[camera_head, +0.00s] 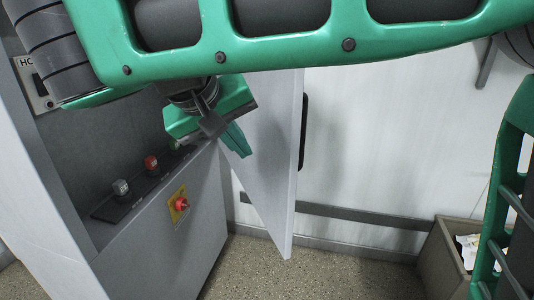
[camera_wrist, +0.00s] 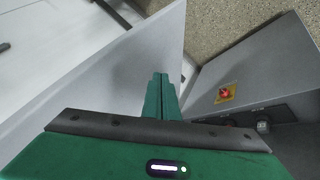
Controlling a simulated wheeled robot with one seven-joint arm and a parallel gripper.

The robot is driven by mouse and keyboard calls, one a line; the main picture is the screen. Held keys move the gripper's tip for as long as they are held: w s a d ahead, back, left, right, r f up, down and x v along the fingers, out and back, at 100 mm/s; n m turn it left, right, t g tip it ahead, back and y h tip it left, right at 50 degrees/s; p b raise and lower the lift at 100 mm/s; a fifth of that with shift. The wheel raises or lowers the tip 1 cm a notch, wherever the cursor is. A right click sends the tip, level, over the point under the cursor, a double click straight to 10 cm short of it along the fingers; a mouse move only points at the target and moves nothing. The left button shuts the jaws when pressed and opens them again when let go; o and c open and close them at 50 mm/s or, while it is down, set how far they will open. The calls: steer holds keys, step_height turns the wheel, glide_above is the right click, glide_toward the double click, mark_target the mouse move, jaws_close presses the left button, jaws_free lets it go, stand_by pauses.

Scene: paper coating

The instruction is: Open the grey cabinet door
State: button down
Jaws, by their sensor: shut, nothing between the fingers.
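The grey cabinet (camera_head: 160,240) stands at the left in the head view, and its side also shows at the right in the wrist view (camera_wrist: 215,75). Its pale grey door (camera_head: 272,160) stands open at an angle, with a black handle (camera_head: 304,130) on its far edge. In the wrist view the door (camera_wrist: 130,65) is a large slanted panel left of the fingers. My green gripper (camera_head: 240,150) is shut and empty, in the gap between cabinet and door. The fingertips (camera_wrist: 160,78) are close beside the door's inner face; whether they touch it I cannot tell.
A red knob on a yellow plate (camera_head: 180,204) and a small panel with a red and a clear button (camera_head: 130,185) are on the cabinet. A brown box (camera_head: 450,255) with papers stands at the lower right. The speckled floor (camera_head: 300,280) in front is clear.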

mark_target(275, 164)
steer(key=shift+w+d+f, duration=0.65)
steer(key=shift+d+f, duration=0.05)
steer(key=shift+d, duration=0.2)
steer(key=shift+w+d+f, duration=0.65)
steer(key=shift+d+f, duration=0.05)
steer(key=shift+d, duration=0.25)
steer(key=shift+w+d+f, duration=0.65)
steer(key=shift+d+f, duration=0.05)
steer(key=shift+d, duration=0.2)
steer(key=shift+d, duration=0.1)
